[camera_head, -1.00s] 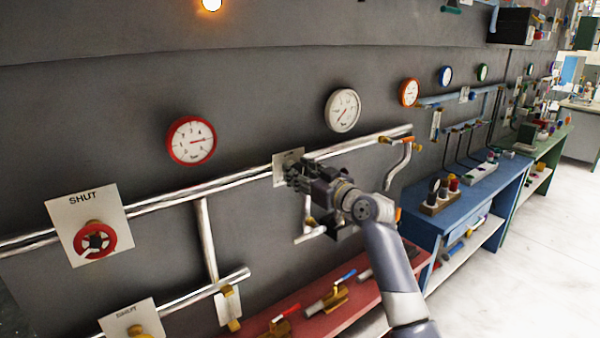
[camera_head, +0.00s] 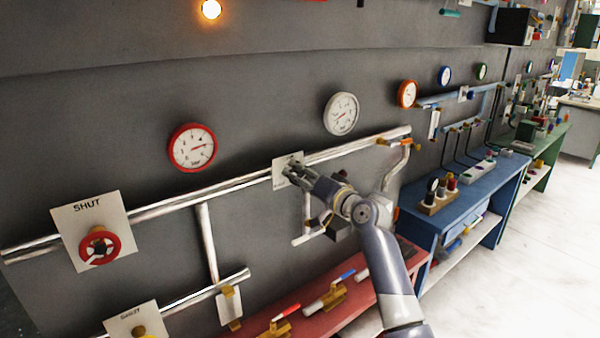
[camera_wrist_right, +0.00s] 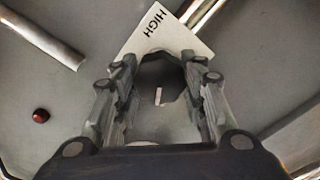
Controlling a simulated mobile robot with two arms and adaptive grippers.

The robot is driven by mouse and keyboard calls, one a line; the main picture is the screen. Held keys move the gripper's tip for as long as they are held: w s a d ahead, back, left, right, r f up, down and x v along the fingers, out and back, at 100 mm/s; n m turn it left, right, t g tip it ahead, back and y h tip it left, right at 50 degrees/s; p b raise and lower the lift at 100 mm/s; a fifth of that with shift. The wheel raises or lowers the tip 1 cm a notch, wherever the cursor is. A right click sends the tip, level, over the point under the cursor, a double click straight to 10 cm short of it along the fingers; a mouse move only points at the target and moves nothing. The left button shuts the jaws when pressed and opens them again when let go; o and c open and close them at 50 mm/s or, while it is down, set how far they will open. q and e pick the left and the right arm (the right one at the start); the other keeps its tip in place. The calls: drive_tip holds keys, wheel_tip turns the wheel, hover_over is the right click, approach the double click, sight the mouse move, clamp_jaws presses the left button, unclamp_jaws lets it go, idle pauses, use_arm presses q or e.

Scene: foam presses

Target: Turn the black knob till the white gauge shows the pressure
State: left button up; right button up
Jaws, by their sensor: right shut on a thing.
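The white gauge (camera_head: 341,114) hangs on the dark wall above the long pipe; its needle and numbers are too small to read surely. The black knob (camera_wrist_right: 160,82), with a white mark on its face, sits in front of a white card (camera_wrist_right: 166,38) lettered HIGH. My right gripper (camera_head: 290,172) reaches the card below and left of the white gauge. In the wrist view, the fingers of my right gripper (camera_wrist_right: 161,92) are shut on the knob from both sides. In the head view the gripper mostly hides the knob. My left gripper is not in view.
A red-rimmed gauge (camera_head: 192,148) and an orange-rimmed gauge (camera_head: 407,94) flank the white one. A red handwheel (camera_head: 99,246) on a SHUT card is at left. Silver pipes (camera_head: 180,202) run along the wall. Red (camera_head: 345,312) and blue (camera_head: 412,225) benches stand below.

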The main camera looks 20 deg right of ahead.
drive_tip(key=m+p, duration=0.2)
drive_tip(key=m, duration=0.2)
drive_tip(key=shift+m, duration=0.3)
drive_tip(key=shift+m+p, duration=0.75)
drive_tip(key=shift+m, duration=0.85)
drive_tip(key=shift+f+m, duration=0.1)
drive_tip(key=shift+m, duration=0.2)
drive_tip(key=o, duration=1.1)
drive_tip(key=shift+d, duration=0.1)
drive_tip(key=shift+c, duration=0.2)
drive_tip(key=v, duration=1.2)
